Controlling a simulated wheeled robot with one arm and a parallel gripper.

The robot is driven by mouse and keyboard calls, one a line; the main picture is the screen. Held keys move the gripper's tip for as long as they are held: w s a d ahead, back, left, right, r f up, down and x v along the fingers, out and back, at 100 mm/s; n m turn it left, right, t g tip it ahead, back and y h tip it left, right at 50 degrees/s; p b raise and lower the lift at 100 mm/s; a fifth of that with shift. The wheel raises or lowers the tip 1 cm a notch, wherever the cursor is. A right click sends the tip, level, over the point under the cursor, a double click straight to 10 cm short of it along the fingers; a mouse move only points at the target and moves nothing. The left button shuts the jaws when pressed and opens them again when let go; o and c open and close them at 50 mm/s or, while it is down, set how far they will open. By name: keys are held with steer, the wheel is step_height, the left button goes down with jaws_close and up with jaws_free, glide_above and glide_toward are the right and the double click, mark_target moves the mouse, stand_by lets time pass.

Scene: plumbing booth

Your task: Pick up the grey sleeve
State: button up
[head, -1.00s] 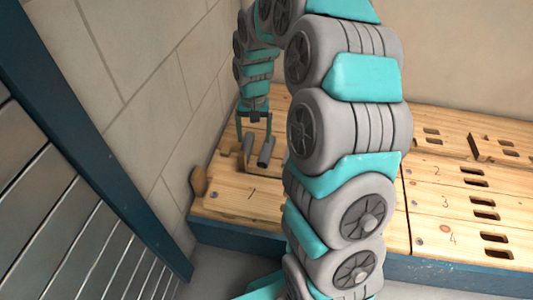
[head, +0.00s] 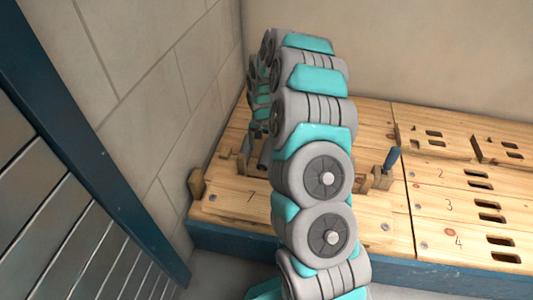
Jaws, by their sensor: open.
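A short grey cylinder, which looks like the grey sleeve (head: 265,154), lies at the wooden holder on the left part of the bench, near the tile wall. Only part of it shows beside my arm. My gripper (head: 256,138) points down over this spot with its fingers apart, and my own arm links partly cover it. I cannot tell whether the fingers touch the sleeve or stand around it. Nothing is seen held.
The wooden bench (head: 235,205) has a blue front edge. A wooden block (head: 378,180) with a blue-handled tool (head: 392,158) stands right of my arm. Numbered boards with slots (head: 480,187) lie further right. The tile wall (head: 150,110) is close on the left.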

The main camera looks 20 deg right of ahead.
mark_target(265, 154)
steer(key=f, duration=0.4)
steer(key=shift+d+f, duration=0.3)
steer(key=shift+d, duration=0.05)
steer(key=shift+c, duration=0.3)
steer(key=c, duration=0.9)
steer(key=shift+r, duration=0.1)
